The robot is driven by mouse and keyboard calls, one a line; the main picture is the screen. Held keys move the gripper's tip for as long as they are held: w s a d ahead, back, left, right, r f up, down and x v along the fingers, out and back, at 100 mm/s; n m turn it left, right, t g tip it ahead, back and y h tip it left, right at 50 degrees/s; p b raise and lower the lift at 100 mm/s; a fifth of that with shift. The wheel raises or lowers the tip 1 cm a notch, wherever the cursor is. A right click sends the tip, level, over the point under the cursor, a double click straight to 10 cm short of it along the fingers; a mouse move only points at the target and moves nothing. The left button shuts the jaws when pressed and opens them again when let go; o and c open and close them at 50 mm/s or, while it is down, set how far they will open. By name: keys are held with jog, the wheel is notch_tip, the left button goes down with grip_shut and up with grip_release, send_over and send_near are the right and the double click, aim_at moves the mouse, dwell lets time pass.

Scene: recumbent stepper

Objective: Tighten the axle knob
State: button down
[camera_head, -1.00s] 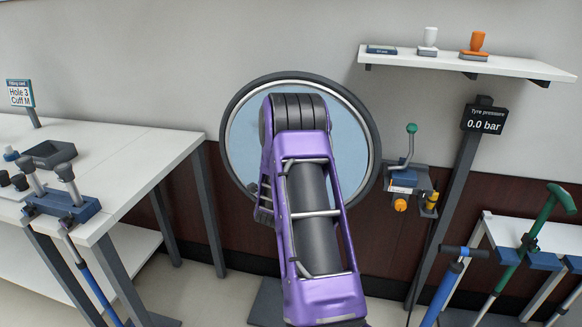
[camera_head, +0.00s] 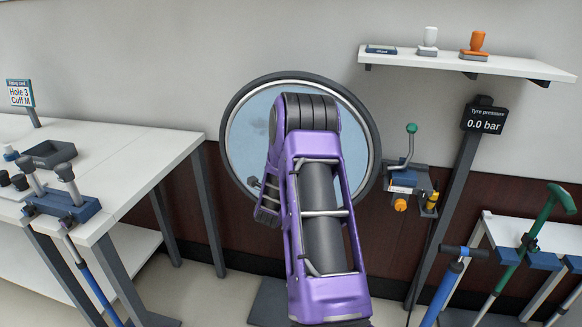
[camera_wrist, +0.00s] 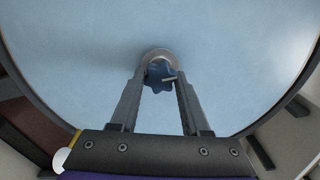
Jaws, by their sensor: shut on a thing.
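The axle knob (camera_wrist: 160,75) is a small dark blue lobed knob with a pale mark on it. It sits in a grey round hub at the centre of the wheel's light blue disc (camera_wrist: 80,60). In the wrist view my gripper (camera_wrist: 160,80) has its two fingertips on either side of the knob, shut on it. In the head view the wheel (camera_head: 236,150) stands against the wall, and my purple arm covers its centre. The knob and fingertips are hidden there.
A pump-like unit with a green-topped lever (camera_head: 411,129) is right of the wheel. A display (camera_head: 485,120) on a post reads 0.0 bar. A white table (camera_head: 130,160) with a tray stands at left. A shelf (camera_head: 470,62) holds two stamps. Canes lean at right.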

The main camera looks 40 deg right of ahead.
jog(key=shift+c, duration=1.9)
grip_release()
jog(key=v, duration=1.7)
jog(key=shift+s, duration=0.25)
jog(key=shift+a, duration=0.15)
